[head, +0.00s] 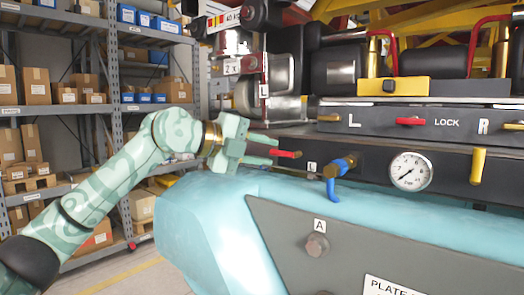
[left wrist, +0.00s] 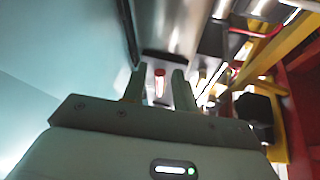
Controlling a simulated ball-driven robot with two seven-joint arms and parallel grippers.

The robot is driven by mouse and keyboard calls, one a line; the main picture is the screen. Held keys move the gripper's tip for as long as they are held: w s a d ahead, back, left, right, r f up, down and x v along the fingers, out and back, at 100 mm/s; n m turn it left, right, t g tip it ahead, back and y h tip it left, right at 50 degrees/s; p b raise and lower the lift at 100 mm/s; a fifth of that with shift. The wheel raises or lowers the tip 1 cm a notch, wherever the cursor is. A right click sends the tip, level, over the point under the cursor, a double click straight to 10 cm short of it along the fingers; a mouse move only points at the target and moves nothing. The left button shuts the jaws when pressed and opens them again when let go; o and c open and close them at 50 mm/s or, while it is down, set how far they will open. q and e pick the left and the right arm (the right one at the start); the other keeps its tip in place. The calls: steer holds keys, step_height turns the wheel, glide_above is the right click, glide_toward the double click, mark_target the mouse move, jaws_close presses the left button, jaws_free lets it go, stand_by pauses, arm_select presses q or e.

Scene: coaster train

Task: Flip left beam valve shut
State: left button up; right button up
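A small red-handled lever (head: 287,154), which looks like the left beam valve, sticks out level at the left end of the dark lower beam. My left gripper (head: 272,150) comes in from the left, its two fingers apart, one above and one below the handle's near end. In the left wrist view the red handle end (left wrist: 160,82) shows between the two open fingertips (left wrist: 158,88). I cannot tell whether the fingers touch it. My right gripper is in neither view.
A blue-handled valve (head: 337,172) and a round gauge (head: 410,171) sit to the right on the beam. A red lever marked LOCK (head: 410,121) is above. The pale teal body (head: 205,225) lies just below my gripper. Shelves (head: 110,110) with boxes stand behind left.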

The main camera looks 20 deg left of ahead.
arm_select(q)
jaws_close()
